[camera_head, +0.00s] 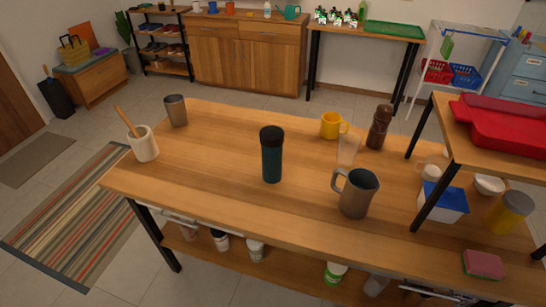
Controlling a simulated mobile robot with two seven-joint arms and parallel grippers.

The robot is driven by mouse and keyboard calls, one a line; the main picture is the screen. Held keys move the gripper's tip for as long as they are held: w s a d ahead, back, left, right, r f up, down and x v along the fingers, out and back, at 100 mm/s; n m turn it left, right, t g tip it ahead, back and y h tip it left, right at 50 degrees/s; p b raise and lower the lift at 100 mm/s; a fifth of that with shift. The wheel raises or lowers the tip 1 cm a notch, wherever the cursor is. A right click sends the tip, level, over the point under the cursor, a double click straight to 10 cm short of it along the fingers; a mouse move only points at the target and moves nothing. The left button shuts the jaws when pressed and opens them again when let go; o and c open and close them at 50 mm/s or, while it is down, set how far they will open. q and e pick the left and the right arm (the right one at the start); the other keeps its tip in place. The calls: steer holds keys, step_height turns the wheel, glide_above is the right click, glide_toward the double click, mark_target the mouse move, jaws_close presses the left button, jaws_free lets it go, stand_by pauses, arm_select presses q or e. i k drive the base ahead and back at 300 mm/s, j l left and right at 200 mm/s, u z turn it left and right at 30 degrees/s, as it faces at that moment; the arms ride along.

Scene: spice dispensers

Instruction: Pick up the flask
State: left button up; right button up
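A dark teal flask (271,156) with a black lid stands upright near the middle of the wooden table (215,175) in the head view. Nothing touches it, and its front is in full view. Neither of my grippers shows in the head view.
Right of the flask are a grey metal pitcher (356,193), a clear glass (348,149), a yellow mug (331,125) and a brown grinder (379,127). Left are a white crock (143,144) with a wooden utensil and a grey tumbler (176,110). A raised shelf (490,150) stands at right.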

mark_target(272, 159)
steer(key=i+j+z, duration=0.2)
steer(key=j, duration=0.4)
steer(key=i+j+z, duration=0.1)
steer(key=j+z, duration=0.15)
steer(key=j, duration=0.35)
steer(key=j+z, duration=0.2)
steer(key=j, duration=0.4)
steer(key=i, duration=0.05)
